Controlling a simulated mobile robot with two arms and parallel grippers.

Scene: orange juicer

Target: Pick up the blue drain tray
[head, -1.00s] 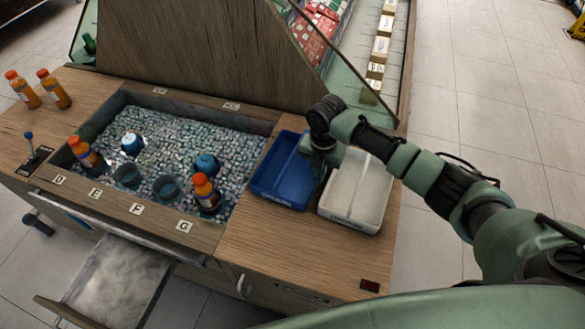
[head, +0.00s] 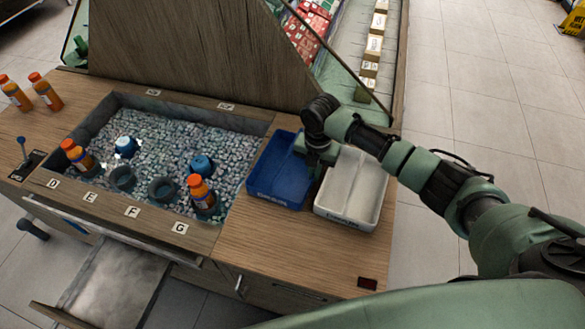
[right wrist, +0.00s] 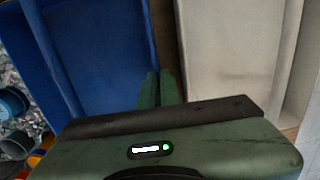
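The blue drain tray (head: 279,176) sits on the wooden counter, just left of a white tray (head: 352,192). My right gripper (head: 316,168) is over the blue tray's right side, where the two trays meet. In the right wrist view, the blue tray (right wrist: 95,50) fills the left and the white tray (right wrist: 225,50) the right. There the two green fingers of my right gripper (right wrist: 158,88) are close together, one on each side of the blue tray's right wall, with the wall's rim running between them. The gripper hides part of that wall. My left gripper is not in view.
A sunken basin (head: 150,150) left of the trays holds orange bottles, blue-topped items and dark round holders. A tall wooden panel (head: 180,45) stands behind. An open drawer (head: 115,285) is at the front. The counter before the trays is clear.

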